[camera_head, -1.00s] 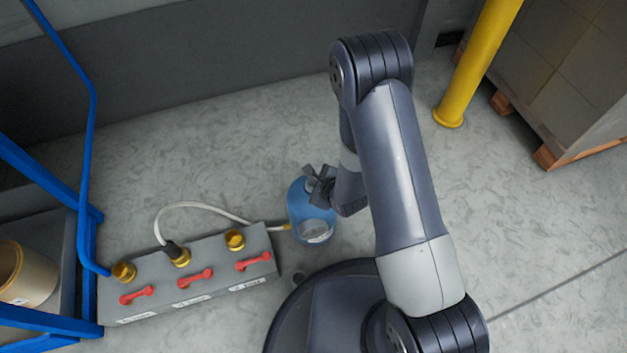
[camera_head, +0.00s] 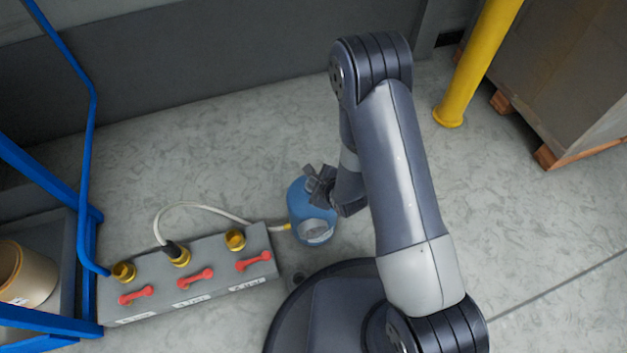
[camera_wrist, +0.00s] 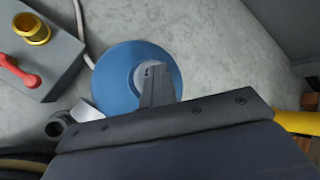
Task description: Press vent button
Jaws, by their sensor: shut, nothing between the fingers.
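A blue cylinder (camera_head: 300,200) stands on the floor, with a round grey gauge-like disc (camera_head: 313,229) on its side. In the wrist view I look down on its round blue top (camera_wrist: 112,85), which has a pale grey disc (camera_wrist: 140,72) at its centre. That disc may be the vent button; I see no readable label. My gripper (camera_head: 312,180) is at the cylinder's top. Its shut, empty fingers (camera_wrist: 152,72) point at the grey disc and cover part of it. I cannot tell whether they touch it.
A grey manifold block (camera_head: 215,258) with red handles and brass fittings lies left of the cylinder. A white hose (camera_head: 200,205) runs from it toward the cylinder. A blue frame (camera_head: 88,240) stands at far left, a yellow post (camera_head: 470,75) at upper right. Floor behind the cylinder is clear.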

